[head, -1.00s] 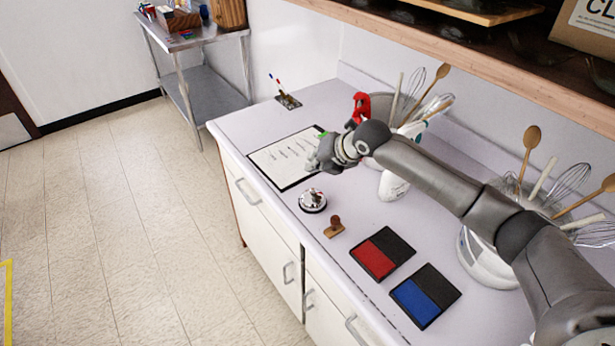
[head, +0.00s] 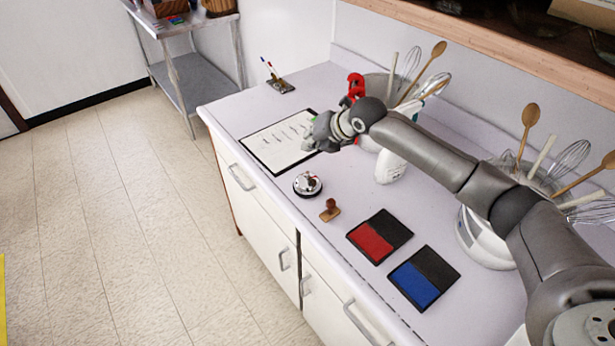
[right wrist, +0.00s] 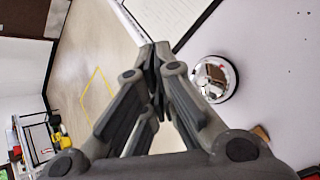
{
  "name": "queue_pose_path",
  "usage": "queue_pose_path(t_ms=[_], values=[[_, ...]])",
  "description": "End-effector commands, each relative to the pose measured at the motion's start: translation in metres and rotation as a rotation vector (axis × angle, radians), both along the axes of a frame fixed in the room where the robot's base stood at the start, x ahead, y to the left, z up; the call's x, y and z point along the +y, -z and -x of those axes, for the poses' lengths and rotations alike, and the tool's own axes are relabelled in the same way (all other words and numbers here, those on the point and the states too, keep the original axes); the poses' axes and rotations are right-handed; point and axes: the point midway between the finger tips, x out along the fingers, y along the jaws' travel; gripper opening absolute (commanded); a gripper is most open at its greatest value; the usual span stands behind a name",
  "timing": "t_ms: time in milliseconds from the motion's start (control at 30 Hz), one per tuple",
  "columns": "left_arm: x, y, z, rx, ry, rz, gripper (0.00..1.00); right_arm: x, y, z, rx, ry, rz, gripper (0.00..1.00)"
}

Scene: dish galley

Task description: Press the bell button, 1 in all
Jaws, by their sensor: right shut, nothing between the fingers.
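The bell (head: 308,184) is a silver dome on a dark round base. It stands on the white counter, near its front edge. It also shows in the right wrist view (right wrist: 214,78), to the right of the fingers. My right gripper (head: 308,146) is shut and empty. In the head view it is above the counter by the clipboard's right edge, behind the bell and apart from it. In the right wrist view its fingertips (right wrist: 154,52) meet, with nothing between them. My left gripper is in neither view.
A clipboard (head: 270,143) lies behind the bell. A wooden stamp (head: 329,211), a red-and-black ink pad (head: 372,242) and a blue-and-black one (head: 416,288) lie in front of it. A spray bottle (head: 390,167) and utensil pots stand at the back right. A shelf edge (head: 480,37) overhangs the counter.

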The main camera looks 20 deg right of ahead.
Motion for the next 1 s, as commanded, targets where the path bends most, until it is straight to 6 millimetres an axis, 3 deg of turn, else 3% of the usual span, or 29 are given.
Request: queue_pose_path(t_ms=[33,200,400,1000], values=[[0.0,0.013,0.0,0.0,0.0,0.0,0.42,0.0,0.014,0.0,0.001,-0.001,0.0,0.0],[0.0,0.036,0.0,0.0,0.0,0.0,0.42,0.0,0.038,0.0,0.0,0.0,0.0,0.0],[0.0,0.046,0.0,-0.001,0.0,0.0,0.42,0.0,0.057,0.0,0.0,0.0,-0.001,0.0],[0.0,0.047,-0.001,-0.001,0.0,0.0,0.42,0.0,0.063,0.0,0.0,0.0,0.0,0.0]])
